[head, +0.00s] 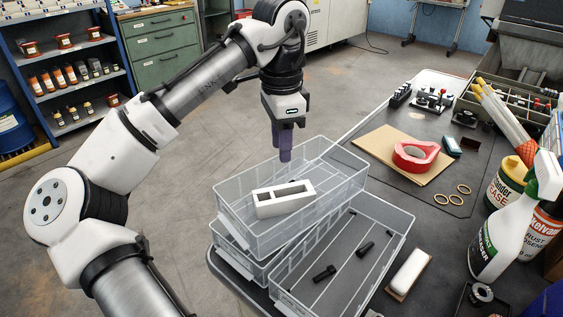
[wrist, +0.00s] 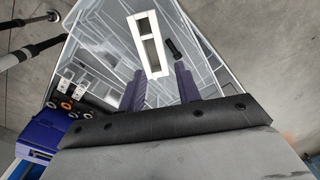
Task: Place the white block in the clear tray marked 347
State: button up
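A white block (head: 284,198) with rectangular openings lies inside the upper clear tray (head: 343,178). It also shows in the wrist view (wrist: 145,40), just beyond my fingertips. My gripper (head: 285,157) points down above this tray, behind the block in the head view, apart from it. In the wrist view its two purple fingers (wrist: 160,76) are spread with nothing held between them. A second clear tray (head: 400,222) stands to the right with several dark bolts inside. Another clear tray (head: 240,262) sits under the upper one. I cannot read 347 on any tray.
A white-topped pad (head: 408,270) lies right of the trays. A spray bottle (head: 510,220) and cans crowd the right. The trays sit at the bench's left edge, with open floor beyond.

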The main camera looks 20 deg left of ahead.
jog(key=shift+r, duration=1.2)
dwell(0.5)
